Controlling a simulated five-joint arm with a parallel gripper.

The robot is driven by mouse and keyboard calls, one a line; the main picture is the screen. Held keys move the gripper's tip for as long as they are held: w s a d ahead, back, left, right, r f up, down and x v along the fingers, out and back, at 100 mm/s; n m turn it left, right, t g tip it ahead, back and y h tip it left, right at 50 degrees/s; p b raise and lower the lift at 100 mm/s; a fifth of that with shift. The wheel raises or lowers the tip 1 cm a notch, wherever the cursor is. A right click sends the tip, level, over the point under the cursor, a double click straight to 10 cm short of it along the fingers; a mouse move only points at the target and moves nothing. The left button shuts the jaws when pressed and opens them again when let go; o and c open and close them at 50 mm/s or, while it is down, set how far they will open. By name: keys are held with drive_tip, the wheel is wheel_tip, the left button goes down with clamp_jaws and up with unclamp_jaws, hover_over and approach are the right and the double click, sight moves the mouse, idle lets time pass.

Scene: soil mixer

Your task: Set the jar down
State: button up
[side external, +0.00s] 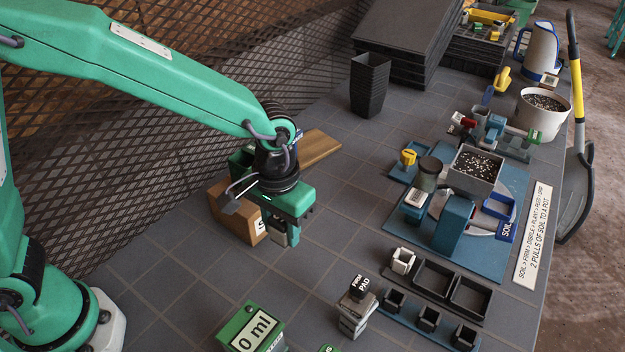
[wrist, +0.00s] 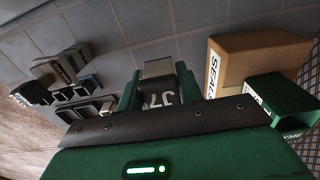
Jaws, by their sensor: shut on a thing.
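My gripper (side external: 284,222) points down above the grey tiled table, in front of a cardboard box. Its green jaws are shut on the jar (side external: 290,238), of which only a small pale part shows below them.
The cardboard box (wrist: 255,58) and a green box (wrist: 278,98) stand close beside my gripper. Black trays (side external: 434,279) and the blue-based mixer (side external: 455,220) are right. Bare tiles lie between.

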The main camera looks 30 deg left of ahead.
drive_tip(key=w+d, duration=0.3)
drive_tip(key=w, duration=0.7)
drive_tip(key=w+d, duration=0.3)
drive_tip(key=w, duration=0.7)
drive_tip(key=shift+w+d+r, duration=0.15)
drive_tip(key=shift+r, duration=0.2)
hover_over(352, 188)
wheel_tip(352, 188, down, 7)
drive_tip(key=shift+w, duration=0.15)
drive_tip(key=shift+f, duration=0.1)
drive_tip(key=shift+f, duration=1.9)
drive_tip(key=shift+f, duration=0.1)
